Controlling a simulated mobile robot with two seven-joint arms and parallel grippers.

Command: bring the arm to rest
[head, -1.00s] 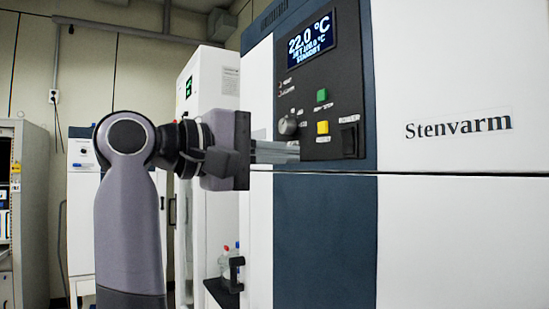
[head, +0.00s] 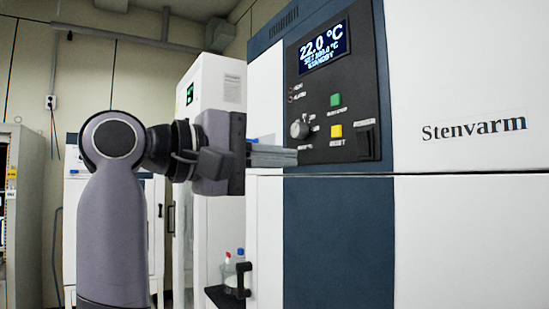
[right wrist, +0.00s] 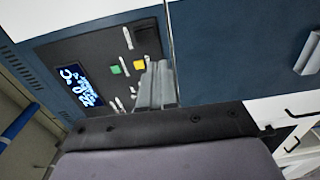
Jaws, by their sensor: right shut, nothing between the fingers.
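My right gripper (head: 285,156) is shut and empty, its fingers pointing right in the head view. It overlaps the lower left of the dark control panel (head: 348,97), just below the round knob (head: 300,129) and left of the black power switch (head: 366,140). In the right wrist view the shut fingers (right wrist: 155,80) lie over the panel near the yellow button (right wrist: 139,65). I cannot tell whether the fingertips touch the panel; nothing appears held. My right arm is raised and bent at the left of the head view. My left gripper is not in view.
The Stenvarm cabinet (head: 470,215) fills the right side. Its display (head: 324,48) reads 22.0 °C and standby. A green button (head: 336,100) is on the panel. Behind my arm are a white cabinet (head: 215,90) and bottles on a dark shelf (head: 222,297).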

